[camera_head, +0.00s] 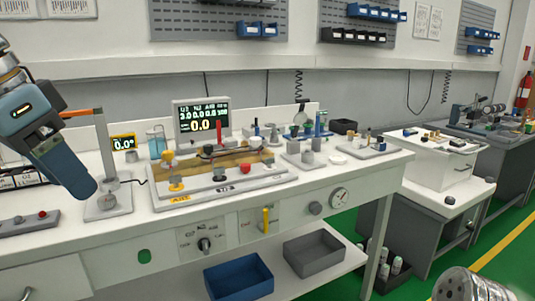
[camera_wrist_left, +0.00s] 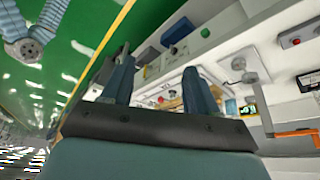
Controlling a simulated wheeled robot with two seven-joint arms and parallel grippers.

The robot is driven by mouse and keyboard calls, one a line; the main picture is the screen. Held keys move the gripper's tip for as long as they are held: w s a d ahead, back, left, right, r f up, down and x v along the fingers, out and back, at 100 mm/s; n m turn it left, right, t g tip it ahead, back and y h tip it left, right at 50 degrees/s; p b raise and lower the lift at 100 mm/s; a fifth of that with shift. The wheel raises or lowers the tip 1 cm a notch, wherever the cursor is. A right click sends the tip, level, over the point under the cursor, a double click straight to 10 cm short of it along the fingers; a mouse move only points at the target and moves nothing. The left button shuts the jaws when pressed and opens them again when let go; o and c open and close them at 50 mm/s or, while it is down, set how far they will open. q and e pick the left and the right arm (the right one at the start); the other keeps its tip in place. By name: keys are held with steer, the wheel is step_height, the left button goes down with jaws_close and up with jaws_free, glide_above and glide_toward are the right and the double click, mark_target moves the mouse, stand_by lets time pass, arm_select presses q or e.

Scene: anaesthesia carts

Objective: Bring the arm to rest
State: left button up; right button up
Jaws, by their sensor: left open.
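My left arm comes in from the left edge in the head view. Its blue-grey left gripper (camera_head: 84,190) hangs over the left part of the white workbench (camera_head: 110,238), beside a small stand with an upright post (camera_head: 105,150). In the left wrist view the left gripper's two fingers (camera_wrist_left: 160,78) stand apart with nothing held between them. How high the fingertips are above the bench is hard to tell. My right gripper does not show.
A board with a yellow-brown top (camera_head: 228,163) and a display (camera_head: 202,120) stand right of the gripper. A control box with a red button (camera_head: 35,220) lies at the bench's left. A blue bin (camera_head: 238,278) and grey bin (camera_head: 314,254) sit below. Green floor (camera_head: 495,265) is open at right.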

arm_select(q)
steer(key=w+d+f+g, duration=0.1)
steer(key=w+d+f, duration=0.2)
steer(key=w+f, duration=0.65)
steer(key=w+d+f, duration=0.3)
steer(key=w+f, duration=0.6)
steer(key=w, duration=0.1)
steer(key=w+d+f+n+g+h, duration=0.1)
steer(key=w+d+f, duration=0.15)
steer(key=f, duration=0.85)
steer(key=w+d+f+n+h, duration=0.1)
steer(key=w+d+f, duration=0.15)
steer(key=f, duration=0.85)
steer(key=s+d+f+n, duration=0.1)
steer(key=s+d+f, duration=0.15)
steer(key=f, duration=0.45)
steer(key=s+d+f+n+g, duration=0.1)
steer(key=s+f, duration=0.3)
steer(key=f, duration=0.3)
steer(key=s+d+f, duration=0.1)
steer(key=s+f, duration=0.2)
steer(key=f, duration=0.5)
steer(key=s+f+n, duration=0.2)
steer(key=s+f, duration=0.7)
steer(key=s, duration=0.5)
steer(key=shift+d+f+n+g, duration=0.3)
steer(key=shift+d+f+n, duration=0.1)
